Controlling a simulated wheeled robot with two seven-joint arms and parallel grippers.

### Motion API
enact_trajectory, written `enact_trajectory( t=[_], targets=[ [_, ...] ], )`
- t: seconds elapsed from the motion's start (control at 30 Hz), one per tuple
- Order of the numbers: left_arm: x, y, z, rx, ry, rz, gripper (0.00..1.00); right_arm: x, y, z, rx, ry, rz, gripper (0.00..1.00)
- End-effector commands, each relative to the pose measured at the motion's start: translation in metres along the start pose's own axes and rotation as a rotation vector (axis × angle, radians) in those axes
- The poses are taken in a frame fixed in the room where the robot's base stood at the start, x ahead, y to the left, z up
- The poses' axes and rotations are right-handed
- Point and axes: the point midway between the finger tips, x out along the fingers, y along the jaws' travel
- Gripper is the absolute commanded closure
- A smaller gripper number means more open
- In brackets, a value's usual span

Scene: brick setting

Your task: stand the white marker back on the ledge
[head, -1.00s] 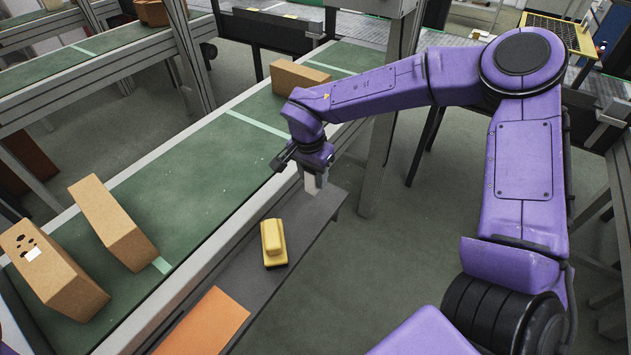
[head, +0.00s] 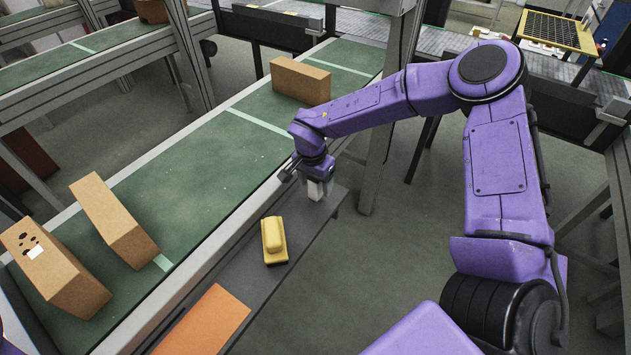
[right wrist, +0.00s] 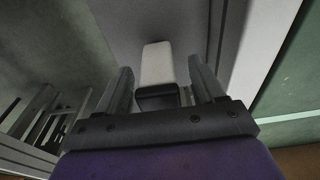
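The white marker (head: 318,190) is a pale, blocky piece with a dark end, below my right gripper (head: 316,182). In the right wrist view the white marker (right wrist: 158,70) lies between the two fingers of my right gripper (right wrist: 163,75), its dark end toward the camera. The fingers flank it closely, and I take them to be shut on it. The ledge (head: 245,283) is a dark grey strip along the conveyor's near side. The marker is upright over its far part; I cannot tell whether its lower end touches. My left gripper is not in view.
A yellow block-like object (head: 273,241) and an orange sheet (head: 205,320) lie on the ledge nearer to me. The green conveyor (head: 190,190) runs alongside, bearing cardboard boxes (head: 112,220). A metal post (head: 385,140) stands just beyond the gripper.

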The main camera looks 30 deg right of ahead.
Motion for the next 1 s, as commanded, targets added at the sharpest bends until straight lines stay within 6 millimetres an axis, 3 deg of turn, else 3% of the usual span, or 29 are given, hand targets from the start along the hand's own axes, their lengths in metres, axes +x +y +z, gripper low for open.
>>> enact_trajectory(
  t=[0.27,0.7,1.0],
  targets=[
    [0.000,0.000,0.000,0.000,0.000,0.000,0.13,-0.009,-0.001,-0.001,0.000,0.000,-0.003,0.32],
    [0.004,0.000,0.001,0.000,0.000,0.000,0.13,-0.109,-0.001,-0.001,0.000,0.002,-0.003,0.32],
    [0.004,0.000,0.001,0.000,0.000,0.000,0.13,-0.124,0.000,0.000,-0.001,0.000,0.000,0.32]
  ],
)
